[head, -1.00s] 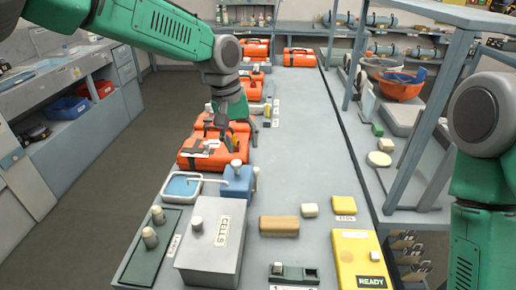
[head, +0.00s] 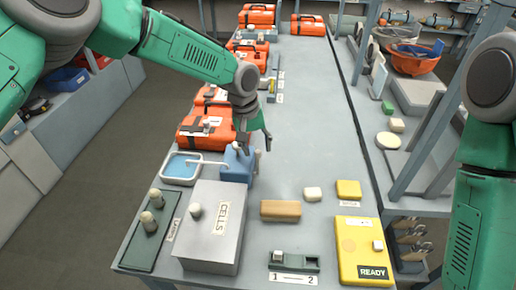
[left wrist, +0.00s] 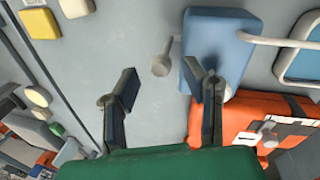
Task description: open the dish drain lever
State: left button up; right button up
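A shallow dish (head: 181,167) with a pale rim and blue inside sits on the bench, left of a blue block (head: 236,168). A pale spout (head: 205,162) reaches from the block over the dish. In the left wrist view, the blue block (left wrist: 222,48) has a grey lever with a round knob (left wrist: 160,66) on the side away from the dish (left wrist: 300,62). My left gripper (head: 257,142) is at the block; it also shows in the left wrist view (left wrist: 168,88), open and empty. The knob appears ahead between its fingers; contact is not visible. My right gripper is out of view.
Orange cases (head: 205,132) stand behind the block. A grey CELLS box (head: 212,228) and a green tray with pegs (head: 150,235) are in front. A tan block (head: 281,210) and yellow READY case (head: 364,250) lie right. The bench's middle is clear farther back.

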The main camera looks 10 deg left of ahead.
pick_arm(q)
jog(key=shift+d+f, duration=0.25)
jog(key=shift+f, duration=0.45)
jog(key=shift+a+f, duration=0.1)
jog(key=shift+f, duration=0.15)
jog(key=shift+a, duration=0.1)
jog(key=shift+c, duration=0.4)
grip_shut()
jog(key=shift+s+r, duration=0.1)
jog(key=shift+s, duration=0.05)
